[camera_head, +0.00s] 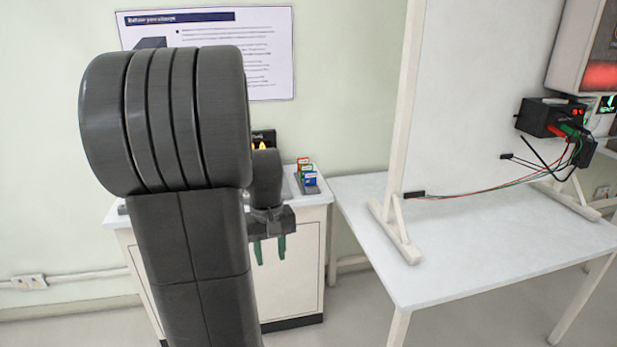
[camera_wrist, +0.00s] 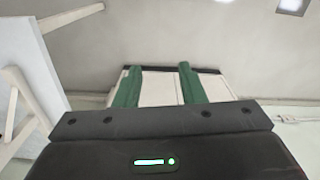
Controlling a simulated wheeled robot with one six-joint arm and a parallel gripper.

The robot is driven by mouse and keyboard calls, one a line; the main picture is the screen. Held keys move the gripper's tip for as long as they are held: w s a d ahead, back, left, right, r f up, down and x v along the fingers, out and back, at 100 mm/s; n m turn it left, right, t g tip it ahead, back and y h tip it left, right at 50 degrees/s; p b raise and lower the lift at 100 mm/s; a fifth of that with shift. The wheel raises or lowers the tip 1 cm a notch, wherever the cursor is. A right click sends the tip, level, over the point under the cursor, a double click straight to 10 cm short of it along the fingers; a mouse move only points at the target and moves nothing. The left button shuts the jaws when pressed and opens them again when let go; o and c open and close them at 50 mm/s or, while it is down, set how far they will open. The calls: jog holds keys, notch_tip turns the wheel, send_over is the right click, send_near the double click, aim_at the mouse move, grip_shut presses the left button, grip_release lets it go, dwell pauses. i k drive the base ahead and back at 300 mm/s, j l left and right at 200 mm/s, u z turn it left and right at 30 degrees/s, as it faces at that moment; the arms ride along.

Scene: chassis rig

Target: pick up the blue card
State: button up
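The blue card (camera_head: 310,178) is small and stands at the front of a dark holder (camera_head: 309,188) on the white cabinet, in the head view. A red-orange card and a green card stand just behind it. My gripper (camera_head: 269,252) hangs in front of the cabinet, left of the card and lower in the picture. Its two green fingers are apart with nothing between them, as the wrist view (camera_wrist: 157,86) also shows. The blue card is not in the wrist view. My dark arm covers much of the cabinet's left side in the head view.
The white cabinet (camera_head: 290,283) stands against the wall under a poster (camera_head: 265,60). To its right is a white table (camera_head: 470,240) with an upright panel (camera_head: 485,90) and a black wired box (camera_head: 545,118). A narrow gap separates cabinet and table.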

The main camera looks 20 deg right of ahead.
aim_at(310, 176)
jog(key=i+l, duration=0.25)
jog(key=i, duration=0.2)
jog(key=i+l+z, duration=0.15)
jog(key=i, duration=0.3)
jog(key=i+l, duration=0.3)
jog(key=i, duration=0.2)
jog(key=i+l+z, duration=0.1)
jog(key=i, duration=0.35)
jog(key=l, duration=0.1)
